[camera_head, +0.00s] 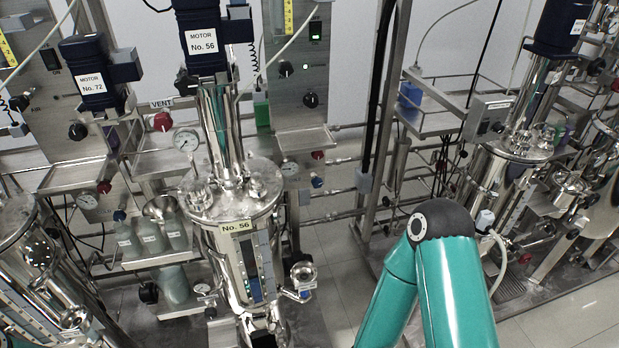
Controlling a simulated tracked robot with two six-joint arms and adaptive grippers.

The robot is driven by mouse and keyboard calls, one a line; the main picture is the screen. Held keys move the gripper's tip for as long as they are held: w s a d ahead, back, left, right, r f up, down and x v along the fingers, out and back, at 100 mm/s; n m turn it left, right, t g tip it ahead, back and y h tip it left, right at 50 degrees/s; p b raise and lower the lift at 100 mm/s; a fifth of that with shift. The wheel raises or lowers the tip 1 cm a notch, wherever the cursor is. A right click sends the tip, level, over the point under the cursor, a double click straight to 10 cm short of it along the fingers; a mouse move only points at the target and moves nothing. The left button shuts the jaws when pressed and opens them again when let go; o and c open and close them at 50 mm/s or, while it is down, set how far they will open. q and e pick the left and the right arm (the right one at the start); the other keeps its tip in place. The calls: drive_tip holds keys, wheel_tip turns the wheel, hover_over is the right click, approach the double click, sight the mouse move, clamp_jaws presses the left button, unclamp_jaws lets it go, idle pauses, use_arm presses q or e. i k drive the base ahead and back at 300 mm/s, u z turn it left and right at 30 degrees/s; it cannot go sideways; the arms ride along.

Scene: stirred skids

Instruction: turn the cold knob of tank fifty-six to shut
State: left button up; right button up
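Tank fifty-six (237,212) is a steel vessel in the left middle of the head view, with a "No. 56" label on its front. Its dark blue motor (203,45), marked "MOTOR No. 56", stands above it. A small blue knob (317,181) sits just right of the tank lid, below a red knob (318,155). The blue looks like the cold one, but I cannot read any marking on it or tell its setting. A teal arm of mine rises at the lower right, well apart from the knobs. Neither gripper is in view.
A control panel (297,70) with black knobs stands behind the tank. A shelf (160,258) with grey bottles is on its left. Tank seventy-two's motor (88,72) is further left, and another skid (500,165) stands right. Tiled floor shows between the skids.

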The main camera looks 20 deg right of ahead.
sight(316, 183)
drive_tip(key=u, duration=0.3)
drive_tip(key=i, duration=0.4)
drive_tip(key=z, duration=1.05)
